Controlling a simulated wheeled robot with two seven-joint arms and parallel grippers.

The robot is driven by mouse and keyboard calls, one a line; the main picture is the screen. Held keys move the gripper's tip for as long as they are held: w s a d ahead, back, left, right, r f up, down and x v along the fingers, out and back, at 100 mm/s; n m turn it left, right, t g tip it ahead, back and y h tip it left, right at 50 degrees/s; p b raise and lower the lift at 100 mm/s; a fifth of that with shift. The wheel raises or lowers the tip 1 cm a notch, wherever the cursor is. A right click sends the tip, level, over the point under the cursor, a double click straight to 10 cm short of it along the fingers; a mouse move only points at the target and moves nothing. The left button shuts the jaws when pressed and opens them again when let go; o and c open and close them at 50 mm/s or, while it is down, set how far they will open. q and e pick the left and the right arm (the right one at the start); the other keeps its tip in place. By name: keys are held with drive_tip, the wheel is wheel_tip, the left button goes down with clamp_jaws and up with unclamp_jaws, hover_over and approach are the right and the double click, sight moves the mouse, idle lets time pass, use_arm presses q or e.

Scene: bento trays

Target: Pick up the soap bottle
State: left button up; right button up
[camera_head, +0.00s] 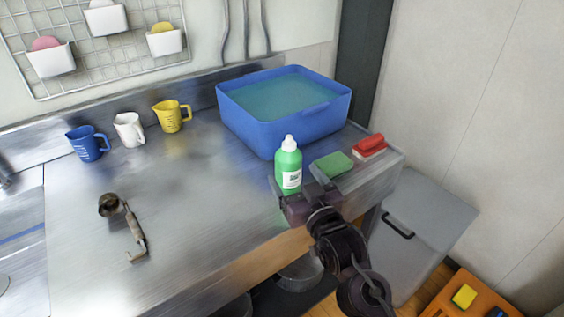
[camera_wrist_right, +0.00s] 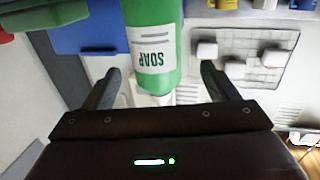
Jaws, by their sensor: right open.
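The green soap bottle (camera_head: 288,168) with a white cap and white label stands upright on the metal counter, in front of the blue basin. In the right wrist view the soap bottle (camera_wrist_right: 152,50) appears upside down, with its SOAP label facing the camera. My right gripper (camera_head: 297,194) is at the near side of the bottle. In the wrist view my right gripper (camera_wrist_right: 158,85) is open, one finger on each side of the bottle, with gaps showing between fingers and bottle. The lower part of the bottle is partly hidden by the gripper in the head view. My left gripper is out of view.
A blue basin (camera_head: 315,133) of water stands behind the bottle. A green sponge (camera_head: 333,164) and a red brush (camera_head: 370,145) lie to the right. Blue (camera_head: 86,146), white (camera_head: 129,130) and yellow (camera_head: 170,116) jugs and a metal tool (camera_head: 134,232) are left. The middle counter is clear.

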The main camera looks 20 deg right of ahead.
sight(293, 169)
drive_tip(key=w, duration=0.1)
drive_tip(key=w+r, duration=0.1)
drive_tip(key=w, duration=0.1)
drive_tip(key=shift+w+p, duration=0.15)
drive_tip(key=shift+p, duration=0.25)
drive_tip(key=w, duration=0.2)
drive_tip(key=shift+w+a+f, duration=0.15)
drive_tip(key=shift+w, duration=0.65)
drive_tip(key=c, duration=1.1)
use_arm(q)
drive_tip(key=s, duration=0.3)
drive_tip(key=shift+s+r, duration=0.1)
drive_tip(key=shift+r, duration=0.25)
use_arm(e)
drive_tip(key=shift+w, duration=0.1)
drive_tip(key=shift+c, duration=0.8)
